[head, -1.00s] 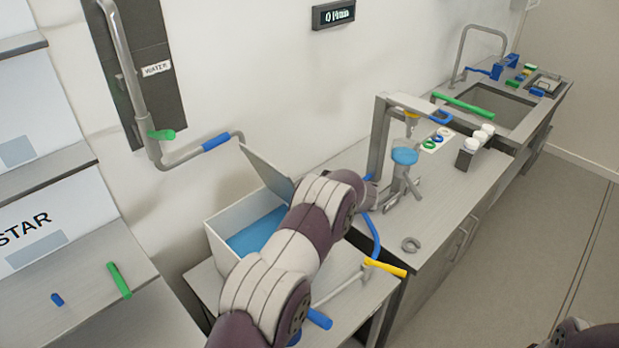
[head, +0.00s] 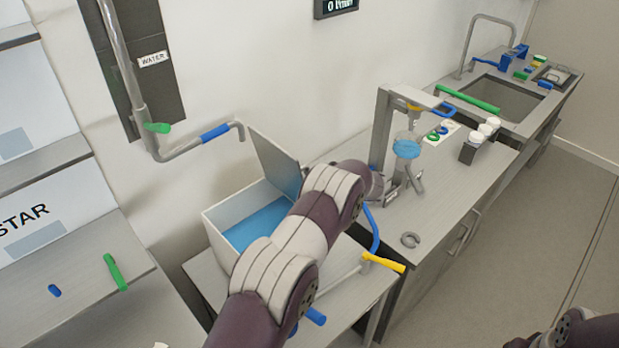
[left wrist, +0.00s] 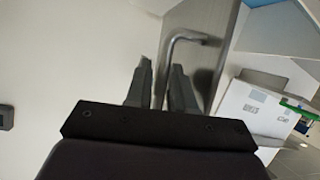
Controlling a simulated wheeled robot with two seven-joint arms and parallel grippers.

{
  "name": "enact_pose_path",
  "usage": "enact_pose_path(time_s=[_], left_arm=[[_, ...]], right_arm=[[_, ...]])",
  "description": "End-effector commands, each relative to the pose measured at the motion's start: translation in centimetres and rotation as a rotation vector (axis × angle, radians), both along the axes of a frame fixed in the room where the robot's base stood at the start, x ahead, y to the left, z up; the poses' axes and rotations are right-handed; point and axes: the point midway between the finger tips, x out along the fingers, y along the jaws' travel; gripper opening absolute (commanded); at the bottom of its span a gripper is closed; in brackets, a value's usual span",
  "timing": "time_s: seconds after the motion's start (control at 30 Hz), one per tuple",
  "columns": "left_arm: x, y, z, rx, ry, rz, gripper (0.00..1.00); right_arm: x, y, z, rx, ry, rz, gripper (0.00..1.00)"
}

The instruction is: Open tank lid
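The tank (head: 222,232) is a white open-topped box with blue liquid inside, left of centre in the head view. Its grey lid (head: 275,160) stands raised and tilted at the back of the box. My left arm crosses in front of the tank's right side and hides its right end. My right gripper is out of view.
A bent water pipe with a blue grip (head: 215,132) ends close by the lid. A yellow-handled lever (head: 383,263) sticks out at the tank's front right. A dispenser stand (head: 382,130) is on the counter to the right. Shelves with cartons are at left.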

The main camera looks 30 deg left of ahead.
Motion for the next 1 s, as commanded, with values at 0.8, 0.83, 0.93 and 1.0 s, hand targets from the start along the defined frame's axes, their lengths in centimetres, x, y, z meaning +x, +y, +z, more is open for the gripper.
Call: enact_pose_path(time_s=[0.8,0.83,0.93,1.0], left_arm=[[-2.5,-10.5,4.6,0.000,-0.001,-0.002,0.23],[-2.5,-10.8,4.7,0.001,-0.001,-0.001,0.23],[-2.7,-11.2,5.1,0.000,0.000,0.000,0.23],[-2.7,-11.3,5.2,0.000,0.000,0.001,0.23]], right_arm=[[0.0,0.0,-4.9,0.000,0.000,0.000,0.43],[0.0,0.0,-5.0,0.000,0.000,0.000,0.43],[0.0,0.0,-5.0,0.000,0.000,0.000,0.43],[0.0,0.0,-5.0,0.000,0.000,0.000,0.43]])
